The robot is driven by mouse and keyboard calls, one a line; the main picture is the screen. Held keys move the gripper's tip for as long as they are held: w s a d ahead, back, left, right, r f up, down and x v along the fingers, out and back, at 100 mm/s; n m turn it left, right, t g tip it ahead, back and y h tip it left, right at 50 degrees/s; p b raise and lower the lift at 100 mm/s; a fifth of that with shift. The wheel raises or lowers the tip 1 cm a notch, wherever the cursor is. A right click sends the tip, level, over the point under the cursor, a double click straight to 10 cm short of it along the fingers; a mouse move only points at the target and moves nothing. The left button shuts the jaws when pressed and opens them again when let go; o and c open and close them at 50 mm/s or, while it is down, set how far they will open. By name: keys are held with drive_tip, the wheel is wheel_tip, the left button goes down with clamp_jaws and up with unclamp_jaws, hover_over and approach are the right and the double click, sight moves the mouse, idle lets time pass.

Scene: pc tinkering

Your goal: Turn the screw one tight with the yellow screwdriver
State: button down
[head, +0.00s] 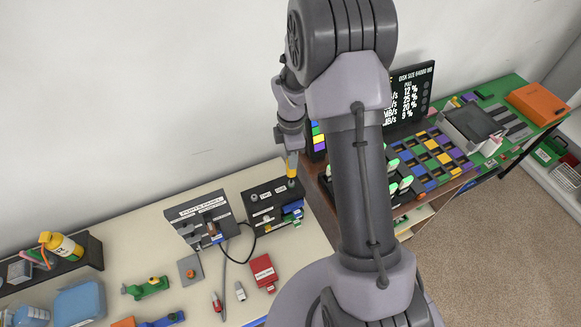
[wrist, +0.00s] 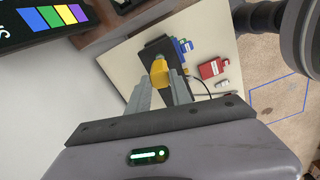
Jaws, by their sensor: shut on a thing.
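My gripper (head: 291,158) points down over the black panel (head: 262,220) at the right end of the pale table. It is shut on the yellow screwdriver (head: 292,172), whose handle shows just below the fingers. In the wrist view, the yellow handle (wrist: 159,72) sits between the two grey fingertips of my gripper (wrist: 160,85). The screwdriver's lower end is at or close above a greenish spot (head: 292,184) on the panel's top right. I cannot tell whether its tip touches a screw. The screw itself is not clearly visible.
A ports panel (head: 190,228) with a cable stands left of the black panel. A red box (head: 263,271) and small parts lie in front. A dark display (head: 410,95) and a grid of coloured blocks (head: 440,155) are at right, partly behind my arm.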

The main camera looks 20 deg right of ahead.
drive_tip(key=shift+r+p, duration=1.45)
drive_tip(key=shift+r, duration=0.65)
drive_tip(key=shift+f, duration=0.1)
